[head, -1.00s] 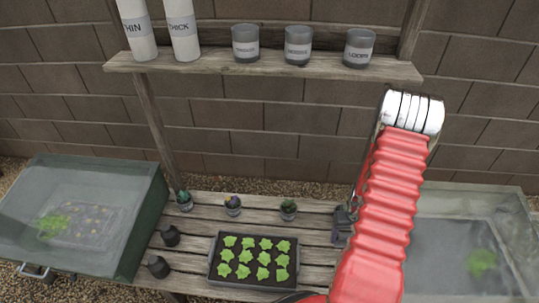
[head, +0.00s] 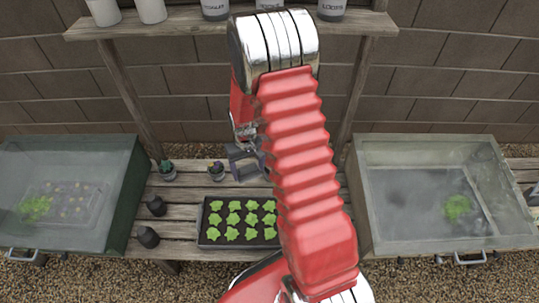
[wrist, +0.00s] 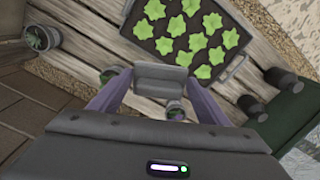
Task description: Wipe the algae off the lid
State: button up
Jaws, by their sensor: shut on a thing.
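My gripper (head: 245,160) hangs over the bench, behind the seedling tray. In the wrist view its two purple fingers (wrist: 157,92) are shut on a grey block (wrist: 163,80). Two boxes with clear lids flank the bench. The left lid (head: 95,165) shows a green patch (head: 36,207) at its left. The right lid (head: 400,225) shows a brighter green patch (head: 457,207) right of its middle. I cannot tell whether each patch lies on the lid or beneath it. The gripper is apart from both lids.
A black tray of seedlings (head: 205,243) stands on the wooden bench (head: 180,215). Small potted plants (head: 168,170) line its back, and dark pots (head: 148,237) stand at its left. A shelf (head: 190,25) with tins runs above. My red arm hides part of the bench.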

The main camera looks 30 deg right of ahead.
jog(key=w+a+r+n, duration=0.1)
jog(key=a+r, duration=0.2)
jog(key=a, duration=0.6)
jog(key=shift+w+a+r, duration=0.2)
jog(key=shift+a+r, duration=0.15)
jog(key=shift+a, duration=0.05)
